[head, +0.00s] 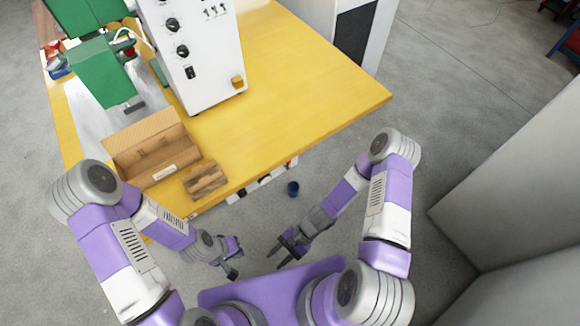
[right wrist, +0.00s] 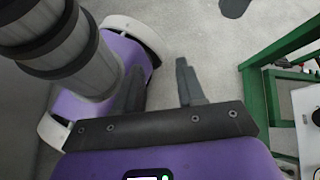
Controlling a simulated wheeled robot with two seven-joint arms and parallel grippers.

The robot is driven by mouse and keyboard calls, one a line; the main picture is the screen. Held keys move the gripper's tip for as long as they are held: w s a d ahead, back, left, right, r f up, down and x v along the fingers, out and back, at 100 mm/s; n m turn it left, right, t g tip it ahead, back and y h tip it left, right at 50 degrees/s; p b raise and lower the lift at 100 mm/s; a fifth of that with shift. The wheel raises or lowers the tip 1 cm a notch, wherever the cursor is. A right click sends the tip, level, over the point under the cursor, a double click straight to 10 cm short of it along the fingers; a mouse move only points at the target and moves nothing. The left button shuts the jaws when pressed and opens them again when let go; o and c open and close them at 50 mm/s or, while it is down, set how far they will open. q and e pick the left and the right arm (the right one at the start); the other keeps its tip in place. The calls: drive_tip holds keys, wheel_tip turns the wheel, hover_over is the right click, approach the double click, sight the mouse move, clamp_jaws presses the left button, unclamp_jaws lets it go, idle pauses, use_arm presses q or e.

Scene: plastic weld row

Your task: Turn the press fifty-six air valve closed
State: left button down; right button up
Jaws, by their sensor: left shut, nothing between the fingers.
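No air valve can be made out for certain in either view. A white machine cabinet (head: 197,55) with black knobs, switches and a small yellow part stands on the yellow table, beside a green machine (head: 97,68). My left gripper (head: 235,258) is shut and empty, low in front of the table's near edge. My right gripper (head: 284,252) is open and empty, also in front of the table and well apart from the machines. In the right wrist view its two fingers (right wrist: 160,88) are spread over bare grey floor.
The yellow table (head: 310,75) has a clear right half. A dark blue round object (head: 293,188) is by the front edge. A green frame (right wrist: 272,95) shows right in the wrist view.

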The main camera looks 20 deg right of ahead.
drive_tip(key=w+a+r+m+t+y, duration=0.2)
drive_tip(key=w+a+m+t+y, duration=0.25)
drive_tip(key=w+m, duration=0.25)
drive_tip(key=m+t+h, duration=1.2)
drive_tip(key=m+t, duration=0.5)
approach(289, 164)
drive_tip(key=w, duration=0.6)
drive_tip(key=w+a+b, duration=0.1)
drive_tip(key=w, duration=0.1)
drive_tip(key=shift+f, duration=0.4)
drive_tip(key=shift+w, duration=0.35)
